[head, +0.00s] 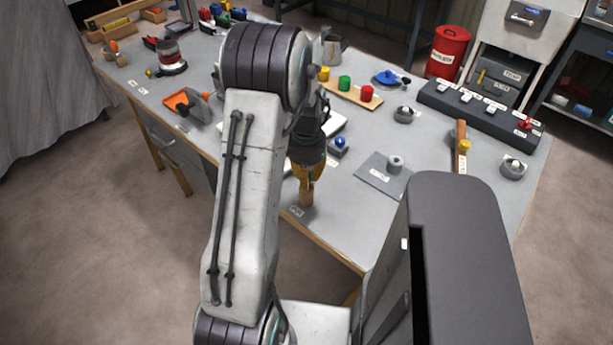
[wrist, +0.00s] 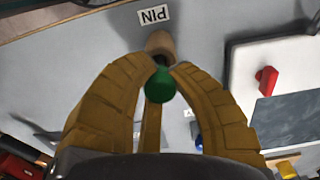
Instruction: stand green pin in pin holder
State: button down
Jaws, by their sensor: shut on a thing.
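The green pin's round green head (wrist: 160,86) shows in the wrist view between the tips of my gripper (wrist: 160,72), which is shut on it. The pin's shaft is hidden behind the head. A short tan wooden post (wrist: 160,45), apparently the pin holder, is just beyond the head, by a white label reading PIN. In the head view the wooden post (head: 306,196) stands near the table's front edge, directly below my gripper (head: 306,180). The green pin is hidden there. I cannot tell whether its shaft is inside the post.
A white tray (wrist: 238,60) with a red piece is right of my gripper in the wrist view. In the head view a blue-topped knob (head: 340,143) and a grey plate (head: 384,175) are to the right. Coloured cylinders stand on a wooden board (head: 330,88) farther back.

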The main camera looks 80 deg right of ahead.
jog(key=shift+f+b, duration=0.9)
jog(key=shift+f, duration=0.2)
dwell(0.6)
jog(key=c, duration=0.6)
grip_release()
jog(key=shift+r, duration=0.2)
dwell(0.6)
jog(key=shift+r+p, duration=2.95)
jog(key=shift+r, duration=0.9)
